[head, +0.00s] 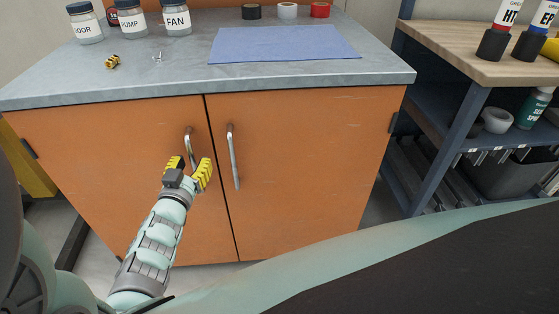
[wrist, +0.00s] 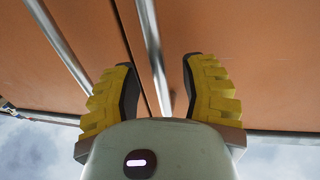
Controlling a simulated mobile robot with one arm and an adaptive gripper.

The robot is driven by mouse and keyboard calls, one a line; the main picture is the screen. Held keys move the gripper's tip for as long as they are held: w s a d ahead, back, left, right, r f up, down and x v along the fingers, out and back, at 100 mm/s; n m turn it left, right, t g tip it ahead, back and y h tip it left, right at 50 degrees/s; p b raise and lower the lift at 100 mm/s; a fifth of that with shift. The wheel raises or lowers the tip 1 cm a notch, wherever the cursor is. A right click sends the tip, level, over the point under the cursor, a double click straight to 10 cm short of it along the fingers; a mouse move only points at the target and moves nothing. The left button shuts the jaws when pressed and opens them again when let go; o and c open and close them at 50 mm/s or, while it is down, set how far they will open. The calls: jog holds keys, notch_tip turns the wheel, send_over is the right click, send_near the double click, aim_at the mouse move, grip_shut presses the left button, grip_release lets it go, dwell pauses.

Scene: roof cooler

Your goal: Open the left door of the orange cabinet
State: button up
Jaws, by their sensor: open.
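The orange cabinet has a left door (head: 80,150) and a right door (head: 300,150), both shut, with a dark seam between them. The left door carries a vertical metal handle (head: 188,138) near the seam. My gripper (head: 189,165) has yellow ridged fingers and is open at the lower part of this handle. In the wrist view, the left door's handle (wrist: 151,45) runs between the two fingers (wrist: 158,68), nearer the picture's left finger, with no visible grip on it. The handle's lower end is hidden by my gripper in the head view.
The right door's handle (head: 233,158) is close by to the right. The grey countertop (head: 180,75) overhangs the doors and holds labelled jars (head: 176,20), tape rolls (head: 287,11) and a blue mat (head: 285,44). A blue-framed shelf bench (head: 460,135) stands to the right.

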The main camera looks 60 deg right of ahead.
jog(key=shift+w+d, duration=0.25)
jog(key=shift+d, duration=0.35)
jog(key=shift+o, duration=0.5)
grip_shut()
jog(key=shift+a, duration=0.1)
